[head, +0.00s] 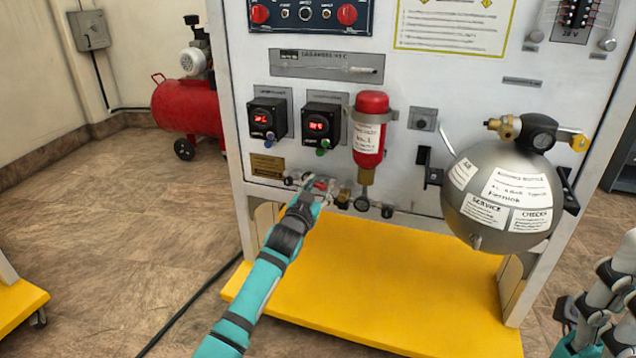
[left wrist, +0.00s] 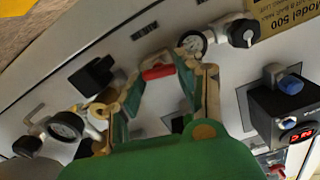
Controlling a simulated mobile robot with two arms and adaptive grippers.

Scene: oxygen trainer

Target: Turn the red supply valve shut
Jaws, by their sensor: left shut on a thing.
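The red supply valve (left wrist: 158,72) shows in the left wrist view as a small red handle on the white panel, between the fingers of my left gripper (left wrist: 162,82). In the head view my left gripper (head: 318,188) is at the panel's lower left edge, shut on the valve. There the gripper and wrist hide most of the valve, with only a little red showing. How far the handle is turned I cannot tell. My right gripper does not show; only parts of my right arm are at the lower right.
Pressure gauges (left wrist: 66,125) and dark knobs sit close on both sides of the valve. Above are two red-digit displays (head: 319,124) and a red cylinder (head: 370,130). A grey sphere bottle (head: 500,190) juts out at right. The yellow base (head: 380,275) below is clear.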

